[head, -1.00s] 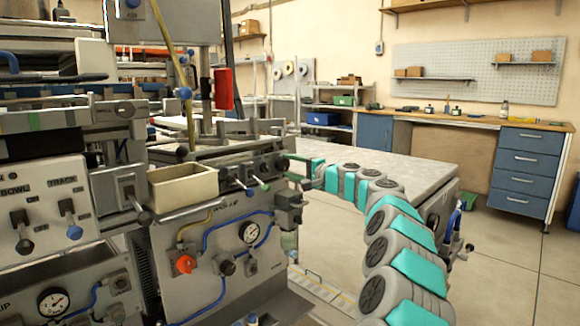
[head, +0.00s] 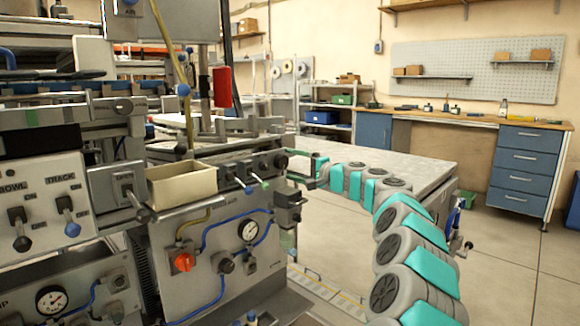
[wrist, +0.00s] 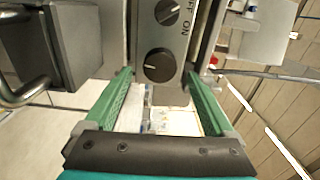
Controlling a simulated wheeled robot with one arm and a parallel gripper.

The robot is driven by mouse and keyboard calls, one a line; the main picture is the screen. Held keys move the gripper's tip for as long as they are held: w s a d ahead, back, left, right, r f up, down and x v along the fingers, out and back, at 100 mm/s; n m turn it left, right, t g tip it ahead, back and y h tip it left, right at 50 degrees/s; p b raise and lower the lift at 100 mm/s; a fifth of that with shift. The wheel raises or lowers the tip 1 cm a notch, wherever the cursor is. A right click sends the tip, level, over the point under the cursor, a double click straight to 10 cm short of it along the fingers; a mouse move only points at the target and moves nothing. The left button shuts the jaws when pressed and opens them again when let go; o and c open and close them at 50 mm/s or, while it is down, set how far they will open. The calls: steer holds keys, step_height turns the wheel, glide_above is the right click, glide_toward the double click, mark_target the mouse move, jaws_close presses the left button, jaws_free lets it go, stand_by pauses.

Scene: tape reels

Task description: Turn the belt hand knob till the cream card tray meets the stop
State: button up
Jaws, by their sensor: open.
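My gripper (head: 289,164) is open and empty at the right end of the machine front, its green fingers pointing left at the panel. In the wrist view the fingers (wrist: 159,73) stand apart on both sides of a grey panel with two black round knobs. The nearer knob (wrist: 159,65) lies between the fingertips with no visible contact. I cannot tell which knob is the belt hand knob. A cream open tray (head: 181,187) sits on the machine's front left of the gripper. I cannot make out the stop or whether the tray touches it.
Small levers (head: 254,181) and a grey box (head: 289,197) stick out close to the gripper. A gauge (head: 248,230) and a red-orange knob (head: 184,262) sit lower. A grey-topped table (head: 405,166) stands behind the arm. The floor at right is open.

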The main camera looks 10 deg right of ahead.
steer(key=v, duration=0.6)
steer(key=shift+b, duration=0.45)
stand_by(0.6)
